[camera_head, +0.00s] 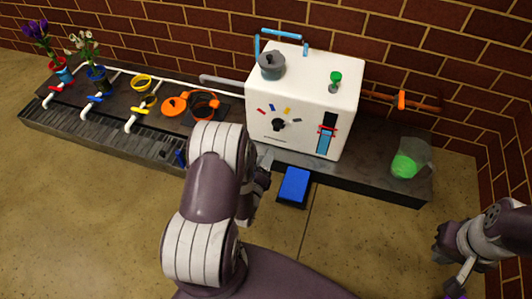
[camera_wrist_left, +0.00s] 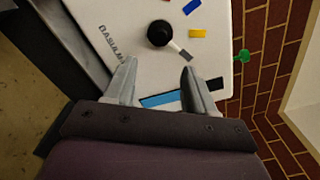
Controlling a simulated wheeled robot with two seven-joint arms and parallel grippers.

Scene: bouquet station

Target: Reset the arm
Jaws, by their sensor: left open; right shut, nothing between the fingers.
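My left gripper (camera_head: 266,162) is in front of the white machine (camera_head: 300,90), near its lower left edge, partly hidden behind my left arm. In the left wrist view the left gripper (camera_wrist_left: 158,76) is open and empty, its two grey fingers apart over the machine's front panel (camera_wrist_left: 125,45). The panel's black knob (camera_wrist_left: 160,33) and a blue strip (camera_wrist_left: 160,98) show beyond and between the fingers. My right gripper (camera_head: 458,284) is shut and empty at the lower right, over the floor and clear of the counter.
The dark counter (camera_head: 385,186) runs along the brick wall. A blue pedal (camera_head: 294,186) sits at its front. Orange pans (camera_head: 204,104), a yellow ring (camera_head: 141,81), taps and two flower vases stand left. A jug with green liquid (camera_head: 405,166) stands right. The floor is clear.

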